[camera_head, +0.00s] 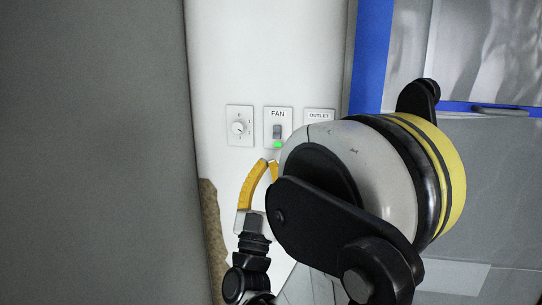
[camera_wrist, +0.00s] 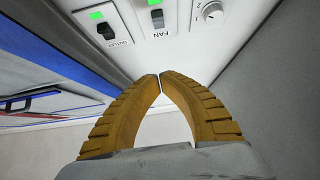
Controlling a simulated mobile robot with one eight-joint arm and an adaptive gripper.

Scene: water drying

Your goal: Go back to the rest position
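My gripper (camera_head: 268,165) has yellow ribbed fingers and is raised close to the white wall, just below the fan switch (camera_head: 277,132). In the wrist view the fingertips of my gripper (camera_wrist: 160,76) meet, with nothing between them. The fan switch plate carries a rocker and a lit green light; it also shows in the wrist view (camera_wrist: 157,17), beyond the fingertips. In the head view my arm covers part of the gripper's right finger.
A round dial (camera_head: 238,128) is left of the fan switch and an outlet plate (camera_head: 319,117) is right of it. A grey surface (camera_head: 95,150) fills the left side. A blue frame (camera_head: 371,55) stands at the right, behind my arm.

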